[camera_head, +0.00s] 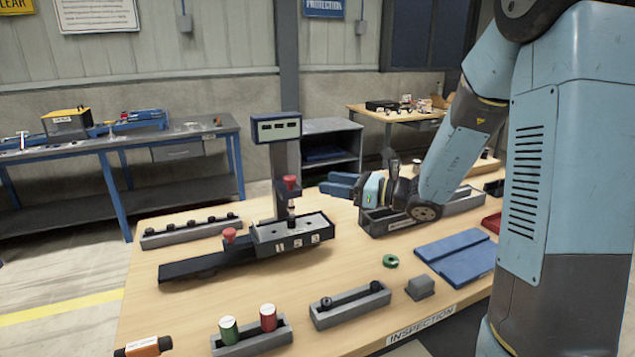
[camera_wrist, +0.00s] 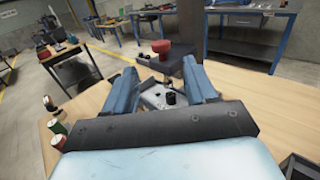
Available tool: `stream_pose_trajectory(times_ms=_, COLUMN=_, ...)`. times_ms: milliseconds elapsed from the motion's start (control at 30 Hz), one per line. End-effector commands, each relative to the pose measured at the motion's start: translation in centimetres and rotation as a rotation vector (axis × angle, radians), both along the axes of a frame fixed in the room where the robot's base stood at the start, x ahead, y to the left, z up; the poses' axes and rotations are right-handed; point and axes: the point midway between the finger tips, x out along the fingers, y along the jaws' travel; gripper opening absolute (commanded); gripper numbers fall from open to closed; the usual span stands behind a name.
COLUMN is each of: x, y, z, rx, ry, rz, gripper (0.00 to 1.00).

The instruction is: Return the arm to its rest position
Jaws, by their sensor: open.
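My arm reaches in from the right in the head view, bent down low over the wooden table (camera_head: 180,305). My gripper (camera_head: 334,185) points left, with its blue fingers apart and nothing seen between them. It is just right of the test station (camera_head: 292,231), which has a display on a post, a red knob and a deck marked 1 2 3. In the wrist view the gripper (camera_wrist: 160,78) is open, and the station's grey deck and red knob (camera_wrist: 160,46) lie beyond and between the fingers. Any contact cannot be told.
A grey tray (camera_head: 400,224) lies below my wrist. A blue plate (camera_head: 450,262), a green ring (camera_head: 390,261), a grey block (camera_head: 420,289) and a holder with green and red cylinders (camera_head: 262,345) are in front. A long grey rack (camera_head: 190,234) is back left.

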Motion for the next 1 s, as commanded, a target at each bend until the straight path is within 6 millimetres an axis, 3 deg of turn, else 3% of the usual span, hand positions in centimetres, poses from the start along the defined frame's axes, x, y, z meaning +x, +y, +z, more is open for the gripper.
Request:
stream_pose_trajectory(times_ms=233, x=-0.7, y=-1.5, z=0.0, rx=0.000, ry=0.001, rz=0.000, gripper=0.56)
stream_pose_trajectory(times_ms=667, x=-1.5, y=-1.2, z=0.3, rx=-0.032, ry=-0.021, rz=0.027, gripper=0.56)
stream_pose_trajectory(times_ms=767, x=-3.4, y=-0.4, z=0.8, rx=-0.113, ry=-0.072, rz=0.090, gripper=0.56)
stream_pose_trajectory(times_ms=1000, x=-10.3, y=0.9, z=1.6, rx=-0.427, ry=-0.275, rz=0.323, gripper=0.56)
